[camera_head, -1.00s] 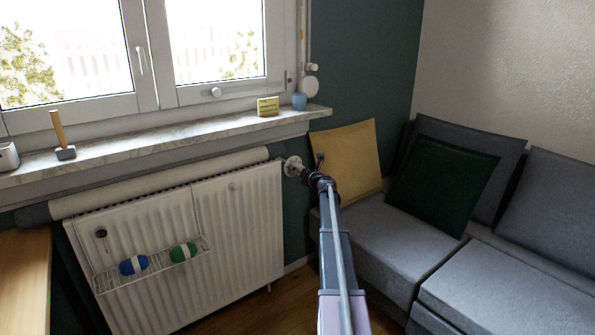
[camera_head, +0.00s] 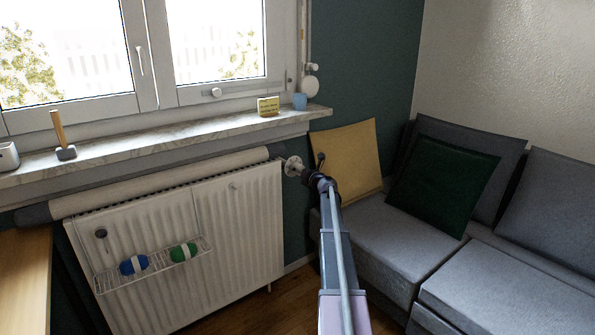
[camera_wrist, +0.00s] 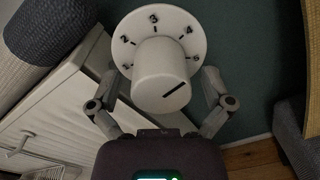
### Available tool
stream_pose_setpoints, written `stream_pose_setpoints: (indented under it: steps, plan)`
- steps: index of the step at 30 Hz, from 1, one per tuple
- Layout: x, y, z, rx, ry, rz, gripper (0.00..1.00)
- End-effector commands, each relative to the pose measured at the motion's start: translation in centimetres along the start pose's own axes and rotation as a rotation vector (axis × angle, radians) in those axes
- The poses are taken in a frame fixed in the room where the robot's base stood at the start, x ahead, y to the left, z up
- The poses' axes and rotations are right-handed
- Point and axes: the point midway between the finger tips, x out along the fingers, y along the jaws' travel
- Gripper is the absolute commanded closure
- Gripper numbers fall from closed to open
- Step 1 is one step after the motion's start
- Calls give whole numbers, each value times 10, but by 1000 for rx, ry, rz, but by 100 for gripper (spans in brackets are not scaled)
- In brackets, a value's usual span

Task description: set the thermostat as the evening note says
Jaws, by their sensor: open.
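The thermostat is a white round knob in front of a numbered white dial at the right end of the radiator. In the wrist view its knob (camera_wrist: 157,72) faces me, with numerals including 2 and 3 on the dial. A black line on the knob face slants up to the right. The dial also shows in the head view (camera_head: 293,165). My gripper (camera_wrist: 160,80) is open, with one finger on each side of the knob; I cannot tell whether they touch it. A small yellow note (camera_head: 268,106) stands on the windowsill; its writing is too small to read.
The white radiator (camera_head: 250,230) carries a wire rack with a blue and a green roll. A light cloth roll (camera_head: 160,182) lies along its top. A blue cup (camera_head: 299,101) stands beside the note. A grey sofa (camera_head: 385,235) with cushions is at right.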

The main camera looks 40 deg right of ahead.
Motion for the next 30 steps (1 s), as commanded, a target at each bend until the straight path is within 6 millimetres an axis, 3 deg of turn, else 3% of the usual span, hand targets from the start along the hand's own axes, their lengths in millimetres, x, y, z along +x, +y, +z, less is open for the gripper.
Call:
stream_pose_setpoints:
  steps: [8, 21, 30]
  plan:
    - [-31, 1, -1, 0, -1, -1, 0]
    - [-98, 1, -1, 0, -2, 0, 0]
    - [-115, 0, -1, 0, -2, 1, 0]
